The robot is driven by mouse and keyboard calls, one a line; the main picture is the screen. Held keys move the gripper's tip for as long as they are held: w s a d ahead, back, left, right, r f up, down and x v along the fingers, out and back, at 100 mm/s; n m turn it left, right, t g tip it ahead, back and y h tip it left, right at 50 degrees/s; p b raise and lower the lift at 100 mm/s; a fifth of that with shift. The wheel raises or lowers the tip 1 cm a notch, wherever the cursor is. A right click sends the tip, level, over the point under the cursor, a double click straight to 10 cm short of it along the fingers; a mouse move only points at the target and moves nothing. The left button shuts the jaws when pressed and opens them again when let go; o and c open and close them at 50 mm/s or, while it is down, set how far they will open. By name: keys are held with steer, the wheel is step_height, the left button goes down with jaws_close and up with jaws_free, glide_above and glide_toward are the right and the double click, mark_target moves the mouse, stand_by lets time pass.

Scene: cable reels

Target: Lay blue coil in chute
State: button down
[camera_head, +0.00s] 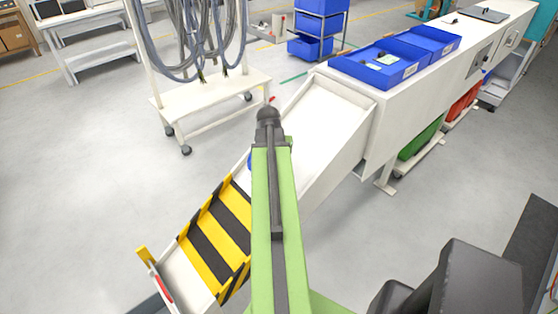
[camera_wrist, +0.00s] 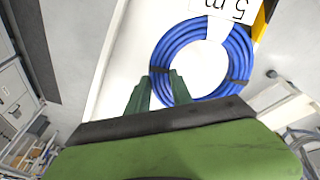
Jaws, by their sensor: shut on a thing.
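The blue coil (camera_wrist: 163,45) shows in the wrist view as a ring of blue cable with dark ties and a white "5 m" label (camera_wrist: 222,7). My gripper (camera_wrist: 163,82) is shut on the near left part of the coil. The coil is over the white chute surface; I cannot tell whether it touches it. In the head view the white chute (camera_head: 322,122) slopes down from the bench to the lower left, with a yellow and black striped section (camera_head: 217,232). My green arm hides my gripper and nearly all of the coil there; only a sliver of blue (camera_head: 249,161) shows.
A white bench (camera_head: 410,95) with blue trays (camera_head: 375,68) stands at the chute's upper end. A white cart (camera_head: 205,100) with hanging grey cables is behind the chute. Green (camera_head: 420,138) and red bins (camera_head: 462,104) sit below the bench.

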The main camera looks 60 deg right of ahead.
steer(key=shift+w+d+m+g+h+b, duration=0.15)
steer(key=shift+w+m+g+h+b, duration=0.15)
steer(key=shift+m+h, duration=0.25)
steer(key=shift+w+d+m+g+h+b, duration=0.1)
steer(key=shift+w+m+g+h+b, duration=0.15)
steer(key=shift+m+h, duration=0.3)
steer(key=shift+d+r+m+g, duration=0.15)
steer(key=shift+r+m+g, duration=0.2)
steer(key=shift+m, duration=0.15)
steer(key=b+x, duration=0.8)
steer(key=x, duration=0.2)
steer(key=shift+s+d+f+b, duration=0.1)
steer(key=shift+d+b, duration=0.2)
steer(key=shift+b, duration=0.1)
steer(key=c, duration=1.1)
jaws_free()
steer(key=shift+o, duration=0.2)
steer(key=shift+a, duration=0.1)
